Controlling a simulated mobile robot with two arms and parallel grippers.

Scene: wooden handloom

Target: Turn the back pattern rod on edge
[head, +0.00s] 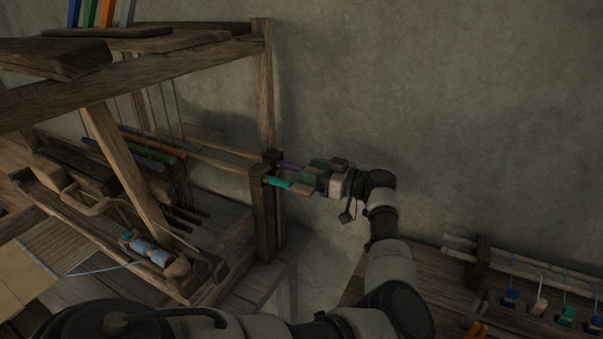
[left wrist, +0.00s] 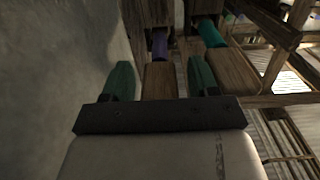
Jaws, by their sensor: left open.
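Two pattern rods stick out of the loom's post by the wall. The rod nearer the wall, which I take as the back one, has a purple band (head: 292,167) and a wooden end tab; its band also shows in the left wrist view (left wrist: 160,43). The front rod has a teal band (head: 279,183) and a wooden tab (left wrist: 232,66). My left gripper (head: 314,172) is open. In the left wrist view its green fingers stand either side of the purple rod's tab (left wrist: 160,79), with gaps visible. The right finger lies between the tabs. My right gripper is out of view.
The loom's post (head: 263,215) stands just beyond the rods. The wall (head: 430,120) is close behind the gripper. A blue-wound shuttle (head: 150,251) lies on the loom. A bench at right carries a rack (head: 480,262) and several small coloured pieces.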

